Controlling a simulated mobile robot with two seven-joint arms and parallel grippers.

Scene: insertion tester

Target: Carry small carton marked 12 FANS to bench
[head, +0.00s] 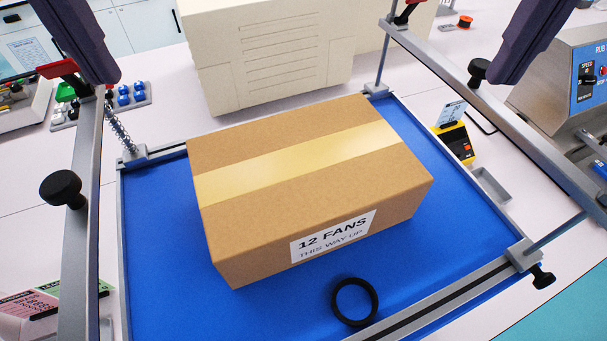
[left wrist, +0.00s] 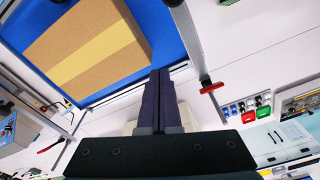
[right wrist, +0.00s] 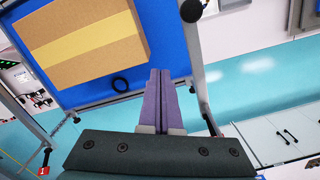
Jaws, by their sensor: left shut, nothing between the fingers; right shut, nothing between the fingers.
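The brown carton (head: 310,185) sits on a blue surface (head: 160,250). It has a pale tape strip along its top and a white label reading "12 FANS, THIS WAY UP" on its near side. It also shows in the left wrist view (left wrist: 85,50) and the right wrist view (right wrist: 80,45). My left gripper (left wrist: 161,72) is shut and empty, outside the carton's left end and apart from it. My right gripper (right wrist: 160,72) is shut and empty, off the carton's right side and apart from it. A white bench top (head: 50,225) shows around the blue surface.
Metal rails (head: 85,220) with black knobs (head: 63,190) and posts frame the blue surface. A black ring (head: 354,301) lies in front of the carton. A cream machine (head: 270,50) stands behind, a yellow device (head: 458,143) right. Teal floor (head: 565,310) shows at bottom right.

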